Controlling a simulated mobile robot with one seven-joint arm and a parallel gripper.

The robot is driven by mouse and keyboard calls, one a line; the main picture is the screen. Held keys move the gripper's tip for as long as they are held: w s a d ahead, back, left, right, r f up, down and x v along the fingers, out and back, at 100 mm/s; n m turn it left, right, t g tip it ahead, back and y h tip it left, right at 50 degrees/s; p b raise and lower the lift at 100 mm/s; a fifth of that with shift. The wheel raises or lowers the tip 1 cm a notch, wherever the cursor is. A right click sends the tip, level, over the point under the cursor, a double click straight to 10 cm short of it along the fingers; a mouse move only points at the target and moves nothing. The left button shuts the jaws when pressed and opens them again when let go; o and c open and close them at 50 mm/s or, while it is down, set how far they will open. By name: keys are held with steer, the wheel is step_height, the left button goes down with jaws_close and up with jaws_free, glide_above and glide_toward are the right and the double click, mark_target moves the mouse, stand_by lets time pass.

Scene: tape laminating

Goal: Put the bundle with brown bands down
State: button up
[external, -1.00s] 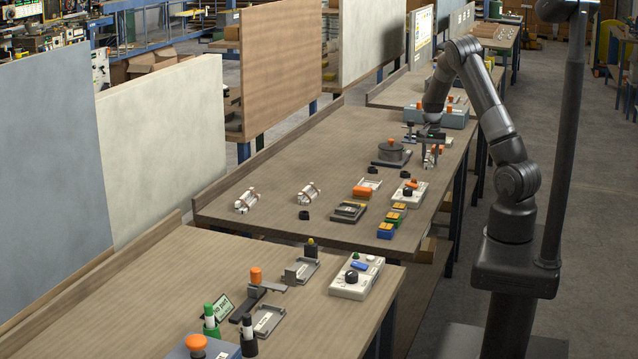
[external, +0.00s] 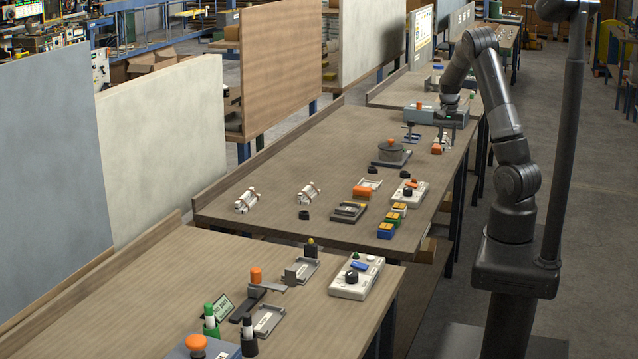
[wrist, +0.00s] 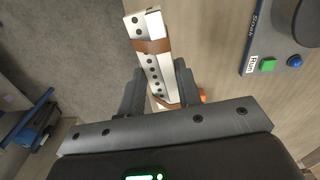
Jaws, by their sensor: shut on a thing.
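My gripper (wrist: 160,82) is shut on a pale, perforated bundle with brown bands (wrist: 150,55) in the wrist view. The bundle sticks out beyond the fingers, and its lower end is partly hidden between them. In the external view my gripper (external: 449,120) is over the far right part of the long bench, near its right edge. The held bundle is too small and covered there to make out clearly. Two other banded bundles, one at left (external: 247,200) and one beside it (external: 309,193), lie on the near part of the bench.
A grey box with an orange knob (external: 420,114) stands beside my gripper. In the wrist view, a device with green and blue buttons (wrist: 268,66) is at upper right. The round dark machine (external: 391,152) stands nearer. The bench (external: 285,155) is clear along its left middle.

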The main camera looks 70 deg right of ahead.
steer(key=s+d+r, duration=0.1)
steer(key=s+r, duration=0.2)
steer(key=s, duration=0.3)
steer(key=n, duration=1.7)
glide_above(331, 177)
step_height(331, 177, down, 6)
steer(key=shift+s+a+f, duration=0.1)
steer(key=shift+f, duration=2.05)
steer(key=shift+f, duration=0.15)
steer(key=o, duration=1)
